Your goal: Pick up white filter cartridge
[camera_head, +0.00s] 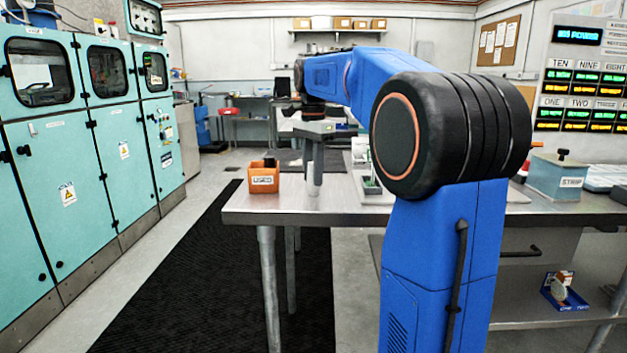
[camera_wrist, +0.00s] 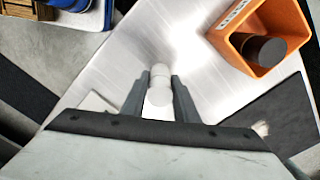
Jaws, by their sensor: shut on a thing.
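The white filter cartridge (camera_wrist: 159,94) is a small pale cylinder held between the two grey fingers of my gripper (camera_wrist: 158,88) in the wrist view. The fingers press on it from both sides. In the head view my gripper (camera_head: 314,178) points down over the left part of the metal table, and the white cartridge (camera_head: 313,191) shows faintly at the fingertips. I cannot tell whether its lower end touches the tabletop.
An orange bin labelled USED (camera_head: 264,180) stands left of my gripper on the metal table (camera_head: 285,203), with a dark cylinder (camera_wrist: 264,50) in it. A teal box labelled STRIP (camera_head: 557,179) is at the right.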

